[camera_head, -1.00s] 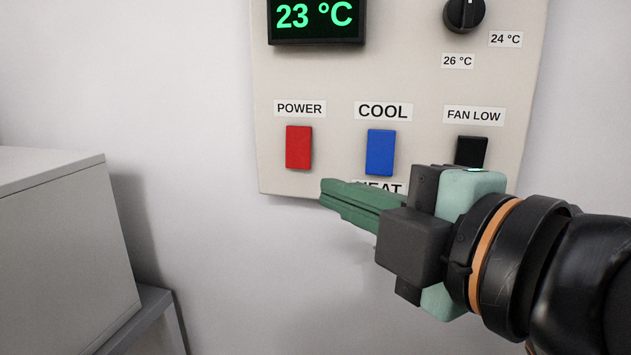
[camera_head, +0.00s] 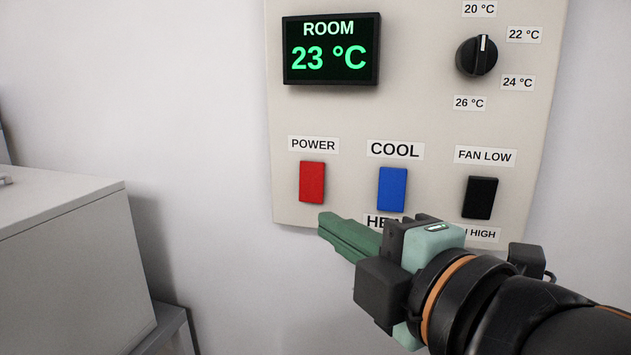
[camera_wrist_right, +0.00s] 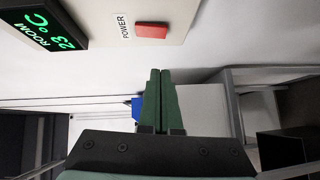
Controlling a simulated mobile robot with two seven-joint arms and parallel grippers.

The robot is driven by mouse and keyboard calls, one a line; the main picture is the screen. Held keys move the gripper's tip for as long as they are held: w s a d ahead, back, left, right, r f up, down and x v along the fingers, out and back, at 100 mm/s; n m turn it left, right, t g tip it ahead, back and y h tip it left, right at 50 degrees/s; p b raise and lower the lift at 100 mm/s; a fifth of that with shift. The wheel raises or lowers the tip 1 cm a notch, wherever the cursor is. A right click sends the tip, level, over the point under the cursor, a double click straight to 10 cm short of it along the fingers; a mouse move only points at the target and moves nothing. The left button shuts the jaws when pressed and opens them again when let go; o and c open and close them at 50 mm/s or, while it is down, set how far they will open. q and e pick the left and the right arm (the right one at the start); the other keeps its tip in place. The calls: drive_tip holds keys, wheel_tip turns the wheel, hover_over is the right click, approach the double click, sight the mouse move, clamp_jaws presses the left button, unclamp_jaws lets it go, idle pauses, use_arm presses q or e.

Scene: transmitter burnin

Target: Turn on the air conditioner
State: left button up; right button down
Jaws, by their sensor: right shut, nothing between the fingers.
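The air conditioner's control panel (camera_head: 430,110) is a beige plate on the wall. Its red POWER switch (camera_head: 312,182) sits at the lower left; it also shows in the right wrist view (camera_wrist_right: 151,31). A blue COOL/HEAT switch (camera_head: 392,189) and a black fan switch (camera_head: 480,198) are to its right. The display (camera_head: 331,48) reads ROOM 23 °C. My right gripper (camera_head: 324,226) is shut and empty, its green fingertips just below the POWER switch in the head view and apart from it. The HEAT label is partly hidden by the gripper. My left gripper is not in view.
A black temperature knob (camera_head: 477,56) with several labels from 20 to 26 °C is at the panel's upper right. A grey box-like cabinet (camera_head: 70,270) stands at the lower left. The wall between cabinet and panel is clear.

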sight(309, 198)
drive_tip(key=w, duration=0.3)
drive_tip(key=w+a, duration=0.1)
drive_tip(key=w, duration=0.2)
drive_tip(key=w+f, duration=0.1)
drive_tip(key=w, duration=0.2)
drive_tip(key=shift+a, duration=0.3)
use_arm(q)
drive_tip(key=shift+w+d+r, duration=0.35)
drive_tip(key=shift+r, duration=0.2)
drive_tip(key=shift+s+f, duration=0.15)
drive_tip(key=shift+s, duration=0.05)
use_arm(e)
drive_tip(key=shift+f, duration=0.1)
drive_tip(key=shift+w+d+f+n+b, duration=0.2)
drive_tip(key=shift+w+n+b, duration=0.1)
drive_tip(key=shift+w+b, duration=0.1)
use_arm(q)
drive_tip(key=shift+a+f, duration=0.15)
use_arm(e)
drive_tip(key=shift+r, duration=0.1)
